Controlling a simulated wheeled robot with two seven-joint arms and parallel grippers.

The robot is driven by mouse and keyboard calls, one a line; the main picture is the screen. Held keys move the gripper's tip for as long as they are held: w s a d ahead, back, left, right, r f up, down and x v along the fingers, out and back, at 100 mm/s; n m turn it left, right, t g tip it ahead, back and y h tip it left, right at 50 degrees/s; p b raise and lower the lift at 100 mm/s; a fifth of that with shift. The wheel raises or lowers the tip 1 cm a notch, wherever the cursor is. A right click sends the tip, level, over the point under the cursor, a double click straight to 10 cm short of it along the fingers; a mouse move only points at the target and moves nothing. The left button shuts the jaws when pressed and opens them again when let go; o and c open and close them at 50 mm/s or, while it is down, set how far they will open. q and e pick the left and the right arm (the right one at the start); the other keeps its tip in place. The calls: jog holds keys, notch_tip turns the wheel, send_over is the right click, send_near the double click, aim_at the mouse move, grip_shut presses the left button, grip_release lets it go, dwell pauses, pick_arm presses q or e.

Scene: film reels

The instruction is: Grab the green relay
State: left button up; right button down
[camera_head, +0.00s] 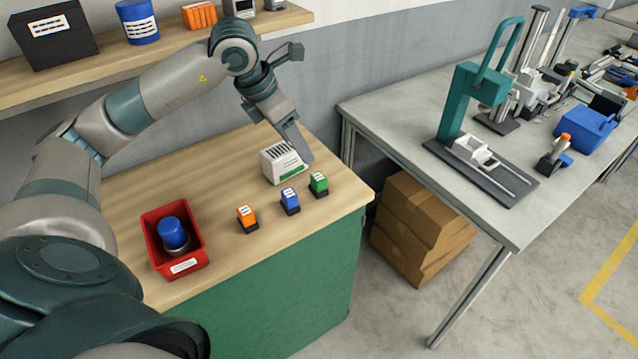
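The green relay (318,183) is a small block with a white label on top and a dark base. It stands upright near the right front edge of the wooden bench (225,270), to the right of a blue relay (290,200) and an orange relay (247,218). My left gripper (303,152) points down above and behind the green relay, apart from it, and partly covers a white box (278,164). Its fingers overlap in this view, so their opening is hidden. My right gripper is out of view.
A red bin (153,226) holding a blue-capped part (173,234) stands at the left. A shelf (95,80) with several items runs behind. A grey table (400,105) with a teal press (458,105) stands to the right, cardboard boxes (415,225) beneath.

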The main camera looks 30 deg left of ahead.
pick_arm(q)
jog(key=p, duration=0.3)
send_over(318, 177)
jog(key=s, duration=0.2)
jog(key=f, duration=0.8)
jog(key=shift+s+a+f, duration=0.1)
jog(key=shift+a+f, duration=0.25)
jog(key=shift+f, duration=0.55)
jog(key=shift+w+p, duration=0.2)
jog(key=shift+p, duration=0.1)
jog(key=shift+w+d+f+p, duration=0.15)
jog(key=shift+w+f+p, duration=0.15)
jog(key=shift+f+p, duration=0.4)
jog(key=p+x, duration=0.1)
jog(key=x, duration=0.1)
jog(key=shift+w+f+p, duration=0.25)
jog(key=shift+f+p, duration=0.05)
jog(key=shift+p, duration=0.1)
jog(key=shift+w+f, duration=0.15)
jog(key=shift+f, duration=0.3)
jog(key=c, duration=1.1)
